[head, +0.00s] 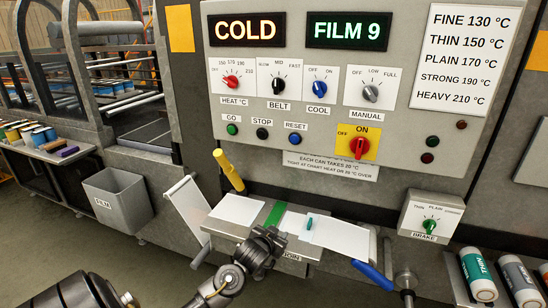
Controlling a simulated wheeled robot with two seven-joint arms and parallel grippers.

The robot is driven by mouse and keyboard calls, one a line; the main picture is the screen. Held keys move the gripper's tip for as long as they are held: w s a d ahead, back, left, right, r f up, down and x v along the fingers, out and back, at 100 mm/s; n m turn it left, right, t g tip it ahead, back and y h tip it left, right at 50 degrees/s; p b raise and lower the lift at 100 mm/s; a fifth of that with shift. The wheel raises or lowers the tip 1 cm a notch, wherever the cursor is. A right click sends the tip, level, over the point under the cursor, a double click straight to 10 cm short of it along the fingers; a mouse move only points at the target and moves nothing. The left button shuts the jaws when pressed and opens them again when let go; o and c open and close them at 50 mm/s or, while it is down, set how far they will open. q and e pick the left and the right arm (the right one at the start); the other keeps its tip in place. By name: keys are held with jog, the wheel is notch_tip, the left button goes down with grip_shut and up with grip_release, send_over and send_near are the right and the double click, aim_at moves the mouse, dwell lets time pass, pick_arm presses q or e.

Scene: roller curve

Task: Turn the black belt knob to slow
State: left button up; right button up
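The black belt knob (278,86) sits on a white plate marked SLOW, MID and FAST, above the BELT label, on the grey control panel (330,125). SLOW is at the plate's left, MID at the top and FAST at the right. The knob seems to point up, near MID, but its mark is small. My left gripper (265,242) is low in the middle, in front of the shelf under the panel, well below the knob and apart from it. Whether its fingers are open is unclear. My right gripper is out of view.
The red heat knob (231,81) and blue cool knob (320,87) flank the belt knob closely. A red switch (359,146) sits below right. A yellow handle (229,171) and blue handle (372,275) stick out by the shelf. Displays (246,29) read COLD and FILM 9.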

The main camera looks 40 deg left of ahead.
pick_arm(q)
jog(key=w+a+r+n+t+y, duration=0.1)
jog(key=w+a+r+t, duration=0.1)
jog(key=r, duration=0.7)
jog(key=w+a+r+t, duration=0.2)
jog(key=r, duration=0.8)
jog(key=n+t+y+p, duration=0.1)
jog(key=n+t+y, duration=0.15)
jog(key=t, duration=0.25)
send_near(275, 86)
jog(key=shift+m, duration=0.25)
jog(key=p+x, duration=0.3)
jog(key=x, duration=0.4)
jog(key=shift+w+r, duration=0.15)
jog(key=shift+w+a+r+p, duration=0.2)
jog(key=shift+w+p, duration=0.15)
jog(key=shift+w, duration=0.25)
jog(key=shift+c, duration=0.3)
grip_shut()
